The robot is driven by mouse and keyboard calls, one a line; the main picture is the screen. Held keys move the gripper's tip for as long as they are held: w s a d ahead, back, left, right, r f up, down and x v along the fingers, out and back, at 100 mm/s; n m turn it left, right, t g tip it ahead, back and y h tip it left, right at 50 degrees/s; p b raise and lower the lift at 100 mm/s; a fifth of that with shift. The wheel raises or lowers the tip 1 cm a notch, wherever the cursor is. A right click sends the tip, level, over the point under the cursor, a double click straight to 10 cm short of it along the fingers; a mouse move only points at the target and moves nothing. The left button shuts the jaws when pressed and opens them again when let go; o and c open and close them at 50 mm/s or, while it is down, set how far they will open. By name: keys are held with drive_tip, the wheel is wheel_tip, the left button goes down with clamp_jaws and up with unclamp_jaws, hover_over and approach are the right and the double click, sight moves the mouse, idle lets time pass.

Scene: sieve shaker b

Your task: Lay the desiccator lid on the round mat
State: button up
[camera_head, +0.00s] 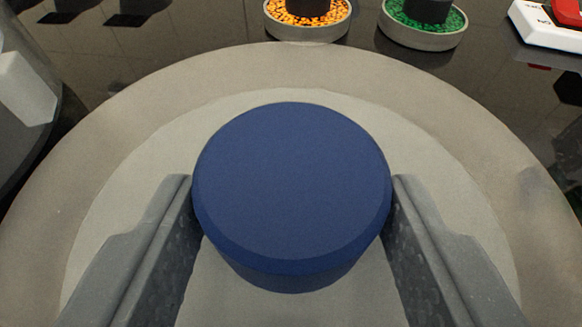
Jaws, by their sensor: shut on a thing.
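The desiccator lid (110,140) looks like a broad beige-grey disc with a paler inner circle, and it fills most of the view. A thick round blue knob (290,170) stands at its middle. My gripper (292,185) is shut on the knob, with one grey finger against its left side and one against its right. The lid's near part runs out of the picture at the bottom. I cannot make out the round mat apart from the lid, and I cannot tell what lies beneath the lid.
On the dark glossy surface (210,35) beyond the lid stand a dish of orange grains (308,30) and a dish of green grains (425,40). A white switch box with a red part (545,28) is at the top right. A pale block (25,88) shows at the left edge.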

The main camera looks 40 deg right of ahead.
sight(291, 267)
drive_tip(key=shift+w+d+r, duration=0.1)
drive_tip(key=shift+w+d, duration=0.2)
drive_tip(key=shift+w, duration=0.05)
wheel_tip(291, 267, down, 4)
drive_tip(key=shift+r, duration=0.25)
drive_tip(key=o, duration=1.3)
drive_tip(key=v, duration=1.2)
